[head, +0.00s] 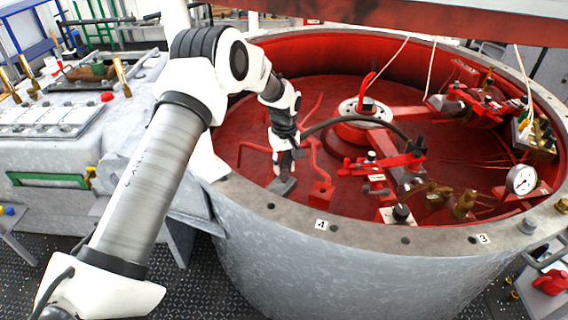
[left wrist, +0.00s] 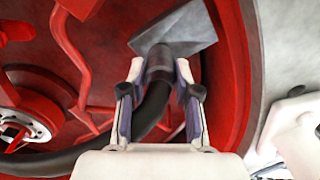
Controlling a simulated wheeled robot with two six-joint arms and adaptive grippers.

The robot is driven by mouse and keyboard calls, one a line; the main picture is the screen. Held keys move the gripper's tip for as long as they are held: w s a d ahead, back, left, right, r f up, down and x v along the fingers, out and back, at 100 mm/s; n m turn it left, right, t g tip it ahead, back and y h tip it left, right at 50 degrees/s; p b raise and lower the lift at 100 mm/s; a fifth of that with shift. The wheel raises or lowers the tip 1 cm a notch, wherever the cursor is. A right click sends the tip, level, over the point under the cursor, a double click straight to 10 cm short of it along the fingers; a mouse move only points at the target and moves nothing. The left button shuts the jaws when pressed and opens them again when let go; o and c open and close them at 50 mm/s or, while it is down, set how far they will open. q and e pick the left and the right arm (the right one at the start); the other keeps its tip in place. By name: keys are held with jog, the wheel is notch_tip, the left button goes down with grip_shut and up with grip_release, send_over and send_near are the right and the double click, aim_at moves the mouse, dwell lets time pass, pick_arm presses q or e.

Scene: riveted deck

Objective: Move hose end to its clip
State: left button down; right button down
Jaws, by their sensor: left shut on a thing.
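The black hose (head: 355,120) arcs from my left gripper over the red tub to the fittings at right. My left gripper (head: 284,163) is inside the tub near its front left wall, pointing down. In the left wrist view, its fingers (left wrist: 160,92) are shut on the dark hose end (left wrist: 160,65). A flat grey piece (left wrist: 178,32) lies just beyond the fingertips, and it shows below the gripper in the head view (head: 282,186). I cannot tell whether it is joined to the hose end. I cannot pick out the clip for certain. My right gripper is out of view.
Bent red rods and a red bracket (head: 321,193) stand right of the gripper. A central hub (head: 360,118), a red valve assembly (head: 385,165) and a gauge (head: 522,179) are farther right. The tub's grey rim (head: 350,232) runs along the front.

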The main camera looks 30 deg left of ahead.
pick_arm(q)
jog(key=shift+f, duration=0.65)
dwell(0.5)
jog(key=c, duration=0.8)
grip_release()
jog(key=shift+f, duration=0.1)
jog(key=shift+o, duration=0.2)
notch_tip(320, 180, up, 12)
jog(key=shift+r, duration=0.1)
